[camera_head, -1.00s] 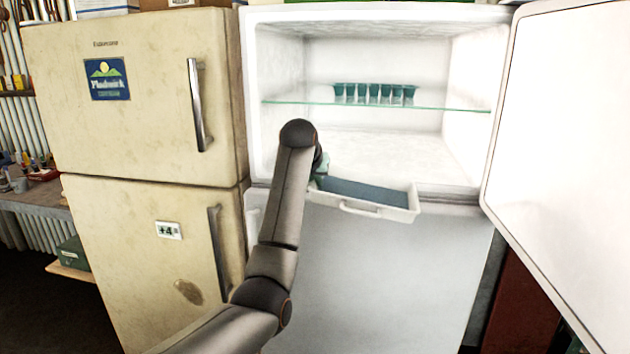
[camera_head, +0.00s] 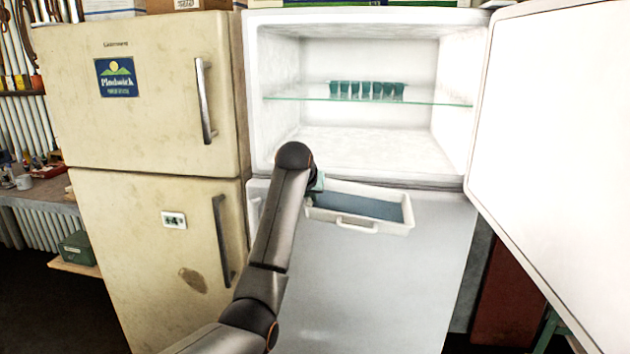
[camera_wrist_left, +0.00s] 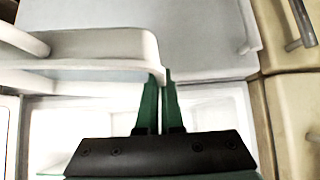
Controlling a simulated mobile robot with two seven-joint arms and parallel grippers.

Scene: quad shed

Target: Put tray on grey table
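A white tray (camera_head: 392,229) with a blue-grey inside and a looped handle on its near side is in front of the open freezer, just below its opening. In the left wrist view the tray's white wall (camera_wrist_left: 110,45) fills the upper left. My left gripper (camera_wrist_left: 160,80) has its green fingers close together on the tray's edge. In the head view this gripper (camera_head: 318,184) is partly hidden behind my arm at the tray's left end. A grey-topped bench (camera_head: 45,192) stands at the far left; I cannot tell whether it is the grey table. My right gripper is not in view.
The open freezer compartment (camera_head: 360,150) has a glass shelf (camera_head: 430,102) with several teal cups (camera_head: 366,90). Its white door (camera_head: 560,140) stands wide open at the right. A cream fridge (camera_head: 150,140) stands to the left. Dark floor shows at the lower left.

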